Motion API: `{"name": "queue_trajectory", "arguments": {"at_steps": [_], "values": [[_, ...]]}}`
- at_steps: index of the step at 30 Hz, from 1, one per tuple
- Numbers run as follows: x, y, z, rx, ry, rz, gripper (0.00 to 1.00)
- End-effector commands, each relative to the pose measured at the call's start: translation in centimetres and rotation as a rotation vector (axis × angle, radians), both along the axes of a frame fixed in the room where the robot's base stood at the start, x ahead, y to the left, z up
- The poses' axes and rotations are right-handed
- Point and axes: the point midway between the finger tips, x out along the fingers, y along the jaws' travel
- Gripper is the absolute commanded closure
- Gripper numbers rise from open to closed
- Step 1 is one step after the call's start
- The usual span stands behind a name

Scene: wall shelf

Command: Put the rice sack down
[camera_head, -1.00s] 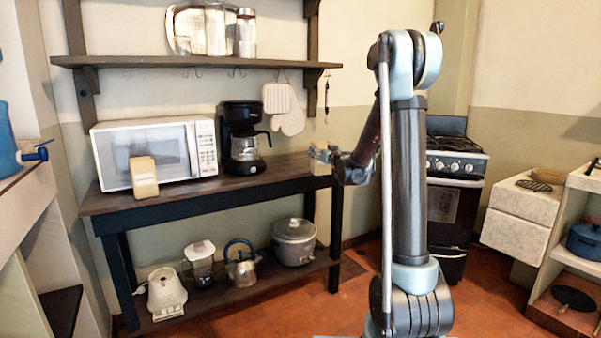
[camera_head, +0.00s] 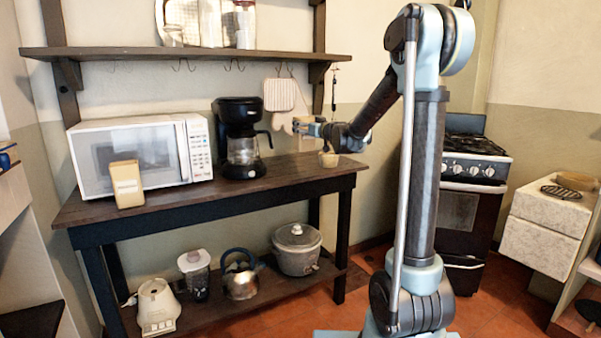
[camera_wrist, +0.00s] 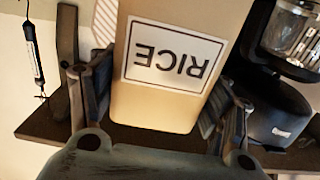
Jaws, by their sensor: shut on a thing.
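The rice sack (camera_wrist: 155,103) is a tan, block-shaped pack with a white RICE label, upside down in the wrist view. My gripper (camera_wrist: 160,110) is shut on it, with one finger on each side. In the head view my gripper (camera_head: 308,128) is above the right end of the dark wooden table (camera_head: 285,180). The sack cannot be made out clearly there. A small tan shape (camera_head: 328,159) shows just below the gripper; I cannot tell whether it is part of the sack.
A coffee maker (camera_head: 238,140) stands left of my gripper. Further left are a microwave (camera_head: 140,155) and a beige labelled pack (camera_head: 127,183). A wall shelf (camera_head: 185,53) hangs above. Bare tabletop shows between the coffee maker and the table's right end.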

Motion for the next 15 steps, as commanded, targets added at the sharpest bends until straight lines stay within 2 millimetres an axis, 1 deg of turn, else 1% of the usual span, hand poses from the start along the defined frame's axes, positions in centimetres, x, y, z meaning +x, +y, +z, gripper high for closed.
{"name": "queue_trajectory", "arguments": {"at_steps": [2,4,9,12,15], "values": [[0.0,0.2,-0.4,0.000,0.000,0.002,0.68],[-0.1,0.5,-1.2,0.000,0.000,0.006,0.68],[-0.4,1.5,-3.9,0.000,0.000,0.017,0.68],[-0.5,1.9,-5.1,0.000,0.000,0.021,0.68],[-0.6,2.1,-5.8,0.000,0.000,0.022,0.68]]}}
